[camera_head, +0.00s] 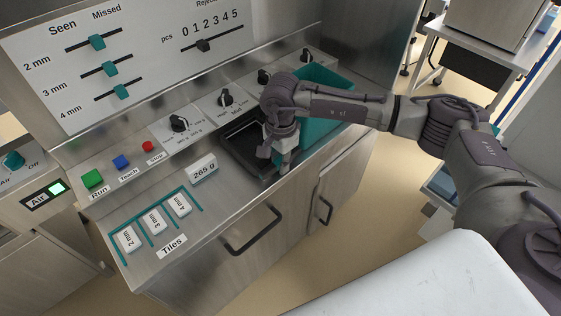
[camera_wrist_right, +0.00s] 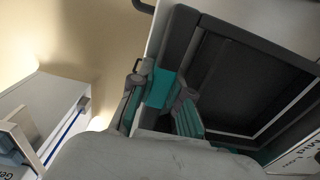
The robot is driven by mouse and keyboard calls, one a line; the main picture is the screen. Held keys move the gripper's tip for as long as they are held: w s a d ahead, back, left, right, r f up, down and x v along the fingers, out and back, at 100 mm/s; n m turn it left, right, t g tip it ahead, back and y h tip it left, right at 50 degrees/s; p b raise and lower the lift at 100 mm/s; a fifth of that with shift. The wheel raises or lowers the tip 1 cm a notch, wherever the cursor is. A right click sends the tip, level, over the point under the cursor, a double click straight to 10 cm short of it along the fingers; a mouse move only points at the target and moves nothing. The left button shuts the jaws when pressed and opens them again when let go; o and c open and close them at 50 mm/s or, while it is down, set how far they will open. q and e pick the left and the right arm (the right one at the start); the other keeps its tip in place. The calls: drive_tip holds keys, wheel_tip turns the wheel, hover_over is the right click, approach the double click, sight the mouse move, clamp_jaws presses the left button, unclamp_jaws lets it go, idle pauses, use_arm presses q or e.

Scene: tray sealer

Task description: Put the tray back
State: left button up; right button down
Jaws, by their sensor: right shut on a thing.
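The black tray (camera_head: 239,161) lies on the steel counter in front of the dial panel, with its right side hidden behind my right gripper (camera_head: 279,163). In the right wrist view the tray (camera_wrist_right: 183,45) fills the right side, dark and empty where I see it. My right gripper (camera_wrist_right: 157,100), with teal pads, is at the tray's near edge and shut on its rim. The exact contact is partly hidden by the fingers. My left gripper is not in view.
A teal bin (camera_head: 325,77) stands right of the tray, partly behind my right arm. White tiles (camera_head: 154,220) lie in a teal rack farther left. The counter's front edge and door handles are close below.

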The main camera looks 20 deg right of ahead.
idle(0.3)
drive_tip(key=c, duration=1)
unclamp_jaws()
drive_tip(key=shift+c, duration=0.2)
drive_tip(key=c, duration=0.3)
wheel_tip(320, 180, up, 6)
drive_tip(key=p, duration=0.3)
drive_tip(key=shift+r, duration=0.25)
drive_tip(key=shift+r+p, duration=0.25)
drive_tip(key=shift+p, duration=0.05)
